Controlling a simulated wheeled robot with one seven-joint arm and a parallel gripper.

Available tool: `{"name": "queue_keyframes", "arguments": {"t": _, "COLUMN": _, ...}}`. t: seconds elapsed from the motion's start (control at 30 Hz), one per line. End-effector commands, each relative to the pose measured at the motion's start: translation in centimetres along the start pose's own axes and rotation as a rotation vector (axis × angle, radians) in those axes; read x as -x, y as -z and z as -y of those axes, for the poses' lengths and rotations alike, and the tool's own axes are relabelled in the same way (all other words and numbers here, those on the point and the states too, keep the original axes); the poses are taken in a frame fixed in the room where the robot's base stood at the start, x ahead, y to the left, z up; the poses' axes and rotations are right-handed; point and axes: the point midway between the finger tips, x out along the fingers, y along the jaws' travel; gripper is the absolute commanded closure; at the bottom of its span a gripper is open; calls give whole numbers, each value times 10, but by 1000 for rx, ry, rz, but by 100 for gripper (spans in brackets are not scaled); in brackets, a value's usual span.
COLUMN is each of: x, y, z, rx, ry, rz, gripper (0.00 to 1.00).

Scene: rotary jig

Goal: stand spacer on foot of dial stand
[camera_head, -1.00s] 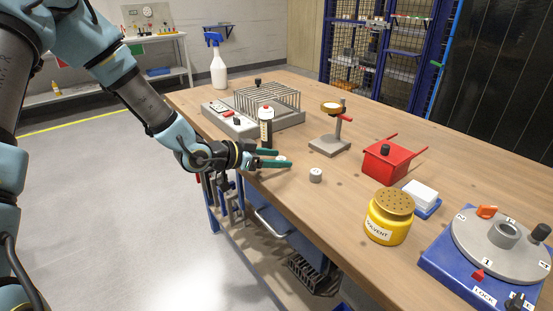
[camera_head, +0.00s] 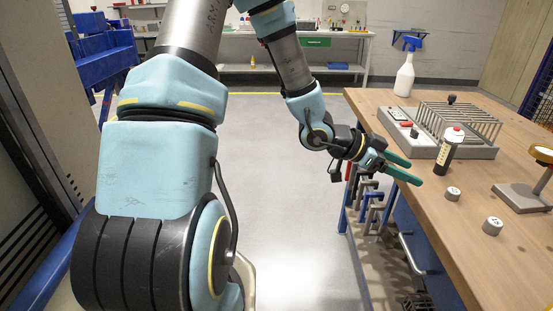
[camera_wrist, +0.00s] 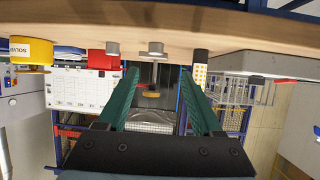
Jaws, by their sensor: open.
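Two short grey cylinders with dark centres stand upright on the bench, one nearer my gripper (camera_head: 453,193) and one with a marking on its side (camera_head: 493,226). I cannot tell which is the spacer. Both show in the upside-down wrist view, the nearer (camera_wrist: 156,49) and the other (camera_wrist: 112,48). The dial stand (camera_head: 522,197) is at the right edge of the head view, partly cut off. Its bare grey foot lies flat; its brass dial shows in the wrist view (camera_wrist: 152,95). My gripper (camera_head: 413,172) is open and empty at the bench edge, short of the cylinders.
The yellow solvent pot (camera_wrist: 30,50) and red box (camera_wrist: 98,60) show in the wrist view.

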Motion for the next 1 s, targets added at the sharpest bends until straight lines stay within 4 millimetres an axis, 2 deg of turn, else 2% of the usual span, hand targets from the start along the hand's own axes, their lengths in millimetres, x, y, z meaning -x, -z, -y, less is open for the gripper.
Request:
{"name": "queue_keyframes", "arguments": {"t": 0.07, "x": 14, "y": -14, "z": 18, "rx": 24, "ry": 74, "rz": 80, "gripper": 33}}
{"name": "queue_keyframes", "arguments": {"t": 0.17, "x": 56, "y": -50, "z": 54, "rx": 111, "ry": 254, "rz": 267, "gripper": 33}}
{"name": "queue_keyframes", "arguments": {"t": 0.2, "x": 83, "y": -66, "z": 69, "rx": 167, "ry": 345, "rz": 355, "gripper": 33}}
{"name": "queue_keyframes", "arguments": {"t": 0.27, "x": 132, "y": -90, "z": 85, "rx": 275, "ry": 489, "rz": 488, "gripper": 33}}
{"name": "queue_keyframes", "arguments": {"t": 0.3, "x": 168, "y": -104, "z": 89, "rx": 363, "ry": 583, "rz": 569, "gripper": 33}}
{"name": "queue_keyframes", "arguments": {"t": 0.37, "x": 221, "y": -121, "z": 85, "rx": 515, "ry": 713, "rz": 669, "gripper": 33}}
{"name": "queue_keyframes", "arguments": {"t": 0.4, "x": 253, "y": -129, "z": 75, "rx": 628, "ry": 789, "rz": 722, "gripper": 33}}
{"name": "queue_keyframes", "arguments": {"t": 0.5, "x": 311, "y": -139, "z": 39, "rx": 908, "ry": 919, "rz": 791, "gripper": 33}}
{"name": "queue_keyframes", "arguments": {"t": 0.6, "x": 338, "y": -140, "z": 5, "rx": 1128, "ry": 973, "rz": 799, "gripper": 33}}
{"name": "queue_keyframes", "arguments": {"t": 0.7, "x": 347, "y": -137, "z": -15, "rx": 1259, "ry": 985, "rz": 788, "gripper": 33}}
{"name": "queue_keyframes", "arguments": {"t": 0.8, "x": 349, "y": -136, "z": -24, "rx": 1312, "ry": 985, "rz": 782, "gripper": 33}}
{"name": "queue_keyframes", "arguments": {"t": 1.0, "x": 349, "y": -136, "z": -24, "rx": 1315, "ry": 984, "rz": 783, "gripper": 33}}
